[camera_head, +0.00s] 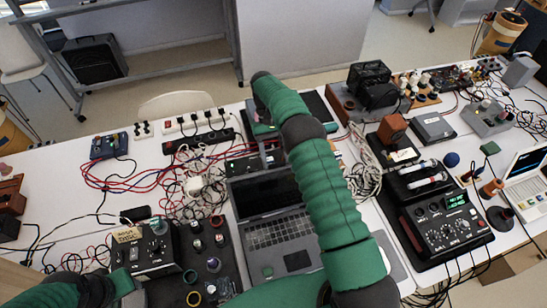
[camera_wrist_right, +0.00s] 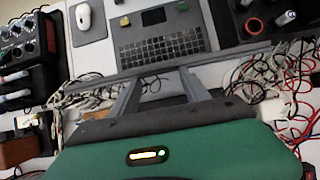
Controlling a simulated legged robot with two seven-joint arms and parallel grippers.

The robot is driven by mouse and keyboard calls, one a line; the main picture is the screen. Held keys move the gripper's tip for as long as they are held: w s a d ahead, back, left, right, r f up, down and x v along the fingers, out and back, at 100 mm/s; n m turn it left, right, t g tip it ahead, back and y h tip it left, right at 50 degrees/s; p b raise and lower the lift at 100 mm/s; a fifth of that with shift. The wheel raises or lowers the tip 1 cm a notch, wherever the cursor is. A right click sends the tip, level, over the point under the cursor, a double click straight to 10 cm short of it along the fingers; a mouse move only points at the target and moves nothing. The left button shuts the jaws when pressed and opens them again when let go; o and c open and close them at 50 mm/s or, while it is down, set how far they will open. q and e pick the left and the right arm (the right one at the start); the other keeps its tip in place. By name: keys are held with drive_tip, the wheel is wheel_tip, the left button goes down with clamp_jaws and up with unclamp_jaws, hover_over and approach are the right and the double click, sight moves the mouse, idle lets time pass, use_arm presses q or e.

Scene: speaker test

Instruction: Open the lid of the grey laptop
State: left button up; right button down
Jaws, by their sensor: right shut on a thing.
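The grey laptop (camera_head: 293,258) stands in the middle of the table with its lid (camera_head: 262,192) raised. The dark screen and the keyboard (camera_head: 268,232) show, partly covered by my right arm. The right wrist view shows the lid's top edge (camera_wrist_right: 100,82) as a grey bar, with the keyboard (camera_wrist_right: 160,47) beyond it. My right gripper (camera_wrist_right: 160,78) is at that edge and shut on the lid. In the head view the gripper is mostly hidden behind the lid and my arm. Only part of my left arm shows at the lower left; its gripper is not visible.
A black boxed instrument (camera_head: 152,250) and small parts stand left of the laptop. A black device with dials (camera_head: 440,222) stands right. Power strips (camera_head: 198,140) and tangled cables lie behind. A white mouse (camera_wrist_right: 84,17) lies beside the laptop.

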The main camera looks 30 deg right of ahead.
drive_tip(key=shift+s+a+f, duration=0.2)
drive_tip(key=shift+f, duration=0.2)
drive_tip(key=c, duration=0.6)
unclamp_jaws()
drive_tip(key=shift+c, duration=0.2)
drive_tip(key=shift+o, duration=0.6)
drive_tip(key=shift+r, duration=0.1)
wheel_tip(320, 180, up, 5)
drive_tip(key=p, duration=0.4)
drive_tip(key=s+a+p, duration=0.8)
drive_tip(key=s, duration=0.5)
drive_tip(key=shift+s+r, duration=0.15)
drive_tip(key=shift+r, duration=0.1)
